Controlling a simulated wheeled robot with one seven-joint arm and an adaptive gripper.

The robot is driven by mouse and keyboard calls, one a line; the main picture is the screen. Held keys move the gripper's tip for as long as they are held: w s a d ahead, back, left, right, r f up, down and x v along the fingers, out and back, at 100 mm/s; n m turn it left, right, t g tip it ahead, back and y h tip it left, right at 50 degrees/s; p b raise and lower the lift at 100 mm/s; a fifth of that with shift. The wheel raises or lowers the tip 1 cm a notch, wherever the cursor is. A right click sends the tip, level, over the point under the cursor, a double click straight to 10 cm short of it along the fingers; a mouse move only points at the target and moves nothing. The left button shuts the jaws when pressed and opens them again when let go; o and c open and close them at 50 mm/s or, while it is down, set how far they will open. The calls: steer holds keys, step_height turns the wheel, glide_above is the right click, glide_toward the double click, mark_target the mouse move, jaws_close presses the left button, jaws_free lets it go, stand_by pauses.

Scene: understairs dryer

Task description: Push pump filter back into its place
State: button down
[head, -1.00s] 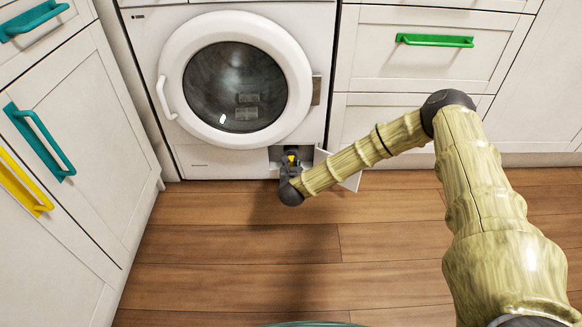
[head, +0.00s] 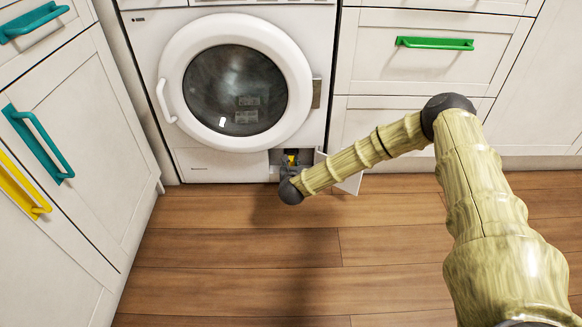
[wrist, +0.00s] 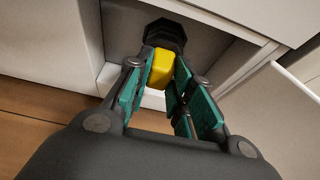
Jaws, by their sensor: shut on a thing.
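The pump filter has a yellow grip (wrist: 161,69) and a dark round body (wrist: 166,35) in the wrist view. It sits in the small recess at the bottom right of the white dryer (head: 150,60). How deep it is seated I cannot tell. My gripper (wrist: 158,75) is shut on the yellow grip, its teal-padded fingers on either side. In the head view the yellow grip (head: 291,158) shows small in the recess, partly hidden by my gripper (head: 288,168). The recess's white flap (head: 350,182) stands open on the right.
White cabinets with teal (head: 40,145) and yellow handles stand on the left. White drawers with a green handle (head: 435,43) stand on the right. The open flap is close beside my wrist. The wooden floor (head: 240,255) in front is clear.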

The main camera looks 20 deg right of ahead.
mark_target(291, 159)
steer(key=shift+w+d+b, duration=0.2)
steer(key=shift+w+b, duration=0.05)
steer(key=shift+w, duration=0.4)
steer(key=shift+w+d+b, duration=0.2)
steer(key=shift+w+b, duration=0.1)
steer(key=shift+w, duration=0.4)
steer(key=shift+w+d+b, duration=0.2)
steer(key=shift+w+b, duration=0.05)
steer(key=shift+w, duration=0.4)
steer(key=c, duration=1.2)
jaws_free()
steer(key=shift+o, duration=0.2)
steer(key=shift+s+a+r, duration=0.1)
steer(key=shift+s+r, duration=0.05)
steer(key=shift+s, duration=0.2)
steer(key=shift+p+v, duration=1.75)
steer(key=shift+v, duration=1.25)
steer(key=shift+s+r, duration=0.1)
steer(key=shift+s, duration=0.1)
steer(key=v, duration=1.1)
steer(key=shift+s+r, duration=0.15)
steer(key=shift+s, duration=0.2)
